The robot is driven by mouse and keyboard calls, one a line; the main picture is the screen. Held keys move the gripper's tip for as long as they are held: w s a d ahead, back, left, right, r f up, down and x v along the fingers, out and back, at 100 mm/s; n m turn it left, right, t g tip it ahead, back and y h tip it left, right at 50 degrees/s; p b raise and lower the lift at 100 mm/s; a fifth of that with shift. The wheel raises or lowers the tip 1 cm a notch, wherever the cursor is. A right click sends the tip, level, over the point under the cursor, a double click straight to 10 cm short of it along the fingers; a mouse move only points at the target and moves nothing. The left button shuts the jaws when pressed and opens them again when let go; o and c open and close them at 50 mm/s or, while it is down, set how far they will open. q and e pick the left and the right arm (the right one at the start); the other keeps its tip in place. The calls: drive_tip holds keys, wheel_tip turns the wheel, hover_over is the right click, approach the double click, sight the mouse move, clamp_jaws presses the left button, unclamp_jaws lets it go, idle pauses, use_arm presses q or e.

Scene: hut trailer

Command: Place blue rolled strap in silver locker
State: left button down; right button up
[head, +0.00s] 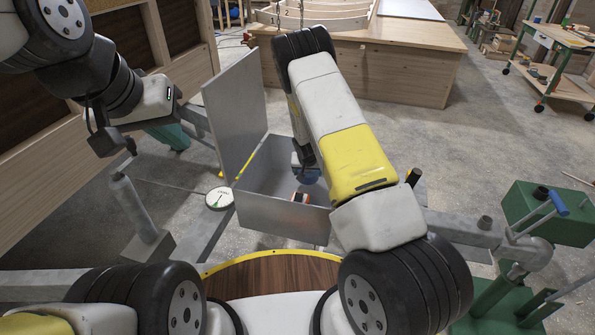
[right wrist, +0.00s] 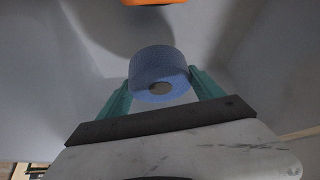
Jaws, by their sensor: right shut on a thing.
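The silver locker (head: 280,214) stands open in the middle of the head view, its lid (head: 236,112) raised on the left. The blue rolled strap (right wrist: 158,74) is between the teal fingers of my right gripper (right wrist: 160,88), which is shut on it, in the right wrist view. The strap also shows in the head view (head: 306,176), inside the locker's opening and partly hidden by my right arm. Whether it touches the locker floor is unclear. My left gripper (head: 168,136) is at the left, away from the locker; its fingers are teal and their gap is not clear.
A round white gauge (head: 219,198) is left of the locker. Green machinery with a pipe (head: 545,212) stands at the right. A wooden workbench (head: 400,65) is behind.

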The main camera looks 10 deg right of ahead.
drive_tip(key=shift+f, duration=3.2)
drive_tip(key=shift+f, duration=0.1)
drive_tip(key=o, duration=1.6)
